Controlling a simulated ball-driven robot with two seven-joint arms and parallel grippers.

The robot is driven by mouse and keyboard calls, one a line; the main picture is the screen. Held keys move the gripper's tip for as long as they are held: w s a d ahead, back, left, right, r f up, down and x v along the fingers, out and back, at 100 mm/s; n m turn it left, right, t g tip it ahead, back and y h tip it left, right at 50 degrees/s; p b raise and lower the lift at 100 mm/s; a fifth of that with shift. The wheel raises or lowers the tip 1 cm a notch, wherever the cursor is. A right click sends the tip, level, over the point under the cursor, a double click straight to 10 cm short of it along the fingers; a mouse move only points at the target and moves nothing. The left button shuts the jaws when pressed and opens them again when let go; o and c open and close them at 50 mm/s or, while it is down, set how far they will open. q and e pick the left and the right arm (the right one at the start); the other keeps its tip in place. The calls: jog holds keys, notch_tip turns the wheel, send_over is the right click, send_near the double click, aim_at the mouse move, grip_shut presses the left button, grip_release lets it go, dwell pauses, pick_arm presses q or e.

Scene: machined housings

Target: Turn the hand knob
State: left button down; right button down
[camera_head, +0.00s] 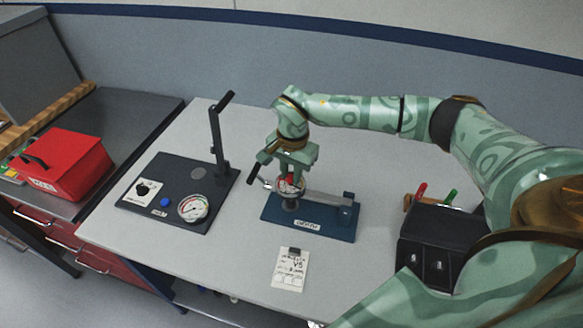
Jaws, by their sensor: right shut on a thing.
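My right gripper (289,177) points down over the blue fixture (330,228) in the middle of the table. It is shut on the hand knob (290,185), a red and pale part above a dark round foot at the fixture's left end. The fingers hide much of the knob, so its turn angle cannot be read. A grey metal bar runs from beside the knob to the block at the fixture's right end. My left gripper is not in view.
Left of the fixture is a dark panel (180,181) with a gauge (193,208), a blue button and an upright lever (217,135). A paper card (290,269) lies in front. A black box (432,246) stands right. A red case (66,164) sits far left.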

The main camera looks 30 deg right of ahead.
jog(key=m+p, duration=0.1)
jog(key=m, duration=0.1)
jog(key=m+p, duration=0.1)
jog(key=m, duration=0.1)
jog(key=shift+r+m+p, duration=0.2)
jog(key=shift+m+p, duration=0.1)
jog(key=shift+p, duration=0.1)
jog(key=m+p, duration=0.2)
jog(key=m, duration=0.2)
jog(key=shift+m, duration=0.3)
jog(key=m+p, duration=0.2)
jog(key=m, duration=0.2)
jog(key=shift+h+p, duration=0.3)
jog(key=m+p, duration=0.2)
jog(key=m, duration=0.4)
jog(key=shift+w, duration=0.1)
jog(key=m+p, duration=0.2)
jog(key=m, duration=0.3)
jog(key=shift+p, duration=0.35)
jog(key=m+p, duration=0.1)
jog(key=m, duration=0.3)
jog(key=shift+m+g+p, duration=0.3)
jog(key=shift+m+p, duration=0.1)
jog(key=m+p, duration=0.2)
jog(key=m, duration=0.2)
jog(key=shift+m, duration=0.3)
jog(key=shift+w+f+m+p, duration=0.1)
jog(key=shift+m+p, duration=0.85)
jog(key=shift+m, duration=1.35)
